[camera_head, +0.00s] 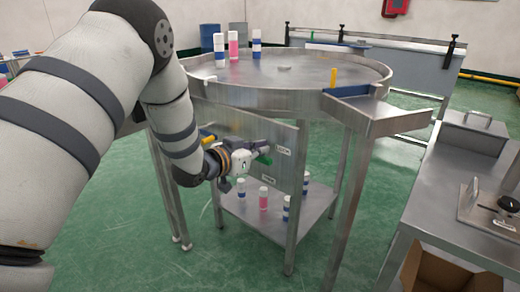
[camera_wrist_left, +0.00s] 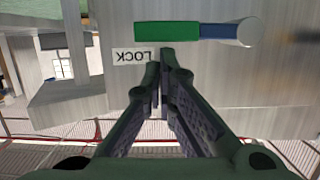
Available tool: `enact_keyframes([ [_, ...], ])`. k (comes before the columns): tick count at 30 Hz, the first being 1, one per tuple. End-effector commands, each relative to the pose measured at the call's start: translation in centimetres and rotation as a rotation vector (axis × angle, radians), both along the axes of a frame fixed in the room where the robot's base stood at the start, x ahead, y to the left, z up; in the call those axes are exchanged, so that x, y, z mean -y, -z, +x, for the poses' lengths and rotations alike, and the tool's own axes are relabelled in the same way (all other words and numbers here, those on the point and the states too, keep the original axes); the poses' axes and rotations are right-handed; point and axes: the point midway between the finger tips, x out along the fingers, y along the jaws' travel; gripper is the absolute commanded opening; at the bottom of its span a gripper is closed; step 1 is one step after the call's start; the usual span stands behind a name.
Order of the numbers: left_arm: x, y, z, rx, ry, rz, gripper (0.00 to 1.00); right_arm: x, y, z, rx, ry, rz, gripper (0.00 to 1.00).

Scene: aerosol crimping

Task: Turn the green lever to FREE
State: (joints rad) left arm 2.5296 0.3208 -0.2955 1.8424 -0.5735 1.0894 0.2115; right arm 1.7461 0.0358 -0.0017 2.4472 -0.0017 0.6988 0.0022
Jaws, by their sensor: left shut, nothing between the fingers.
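The green lever (camera_wrist_left: 180,32) shows in the left wrist view as a green grip on a blue arm that runs sideways to a round metal pivot. An upside-down LOCK label (camera_wrist_left: 133,56) sits on the panel close to the green grip. My left gripper (camera_wrist_left: 160,75) is shut and empty, its tips beside the label and apart from the lever in the picture. In the head view the green grip (camera_head: 264,159) shows small at the metal panel, by my left gripper (camera_head: 258,148), whose fingers are partly hidden. My right gripper is out of view.
The panel (camera_head: 290,133) hangs under a round steel table (camera_head: 300,75) carrying several cans. A lower shelf (camera_head: 307,211) holds more small cans. A steel bench (camera_head: 440,205) and an open cardboard box (camera_head: 450,270) stand at the right. Green floor is clear at the left.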

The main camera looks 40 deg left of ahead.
Motion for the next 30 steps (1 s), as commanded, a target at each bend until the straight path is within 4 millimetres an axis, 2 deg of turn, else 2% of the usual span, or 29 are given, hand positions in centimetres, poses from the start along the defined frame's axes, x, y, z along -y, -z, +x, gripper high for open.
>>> enact_keyframes([
  [20,0.5,1.3,-0.1,0.008,0.001,0.143,0.0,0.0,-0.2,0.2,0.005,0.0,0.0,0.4],
  [30,0.9,3.5,-0.1,0.026,0.005,0.387,0.0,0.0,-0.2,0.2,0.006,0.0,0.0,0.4],
])
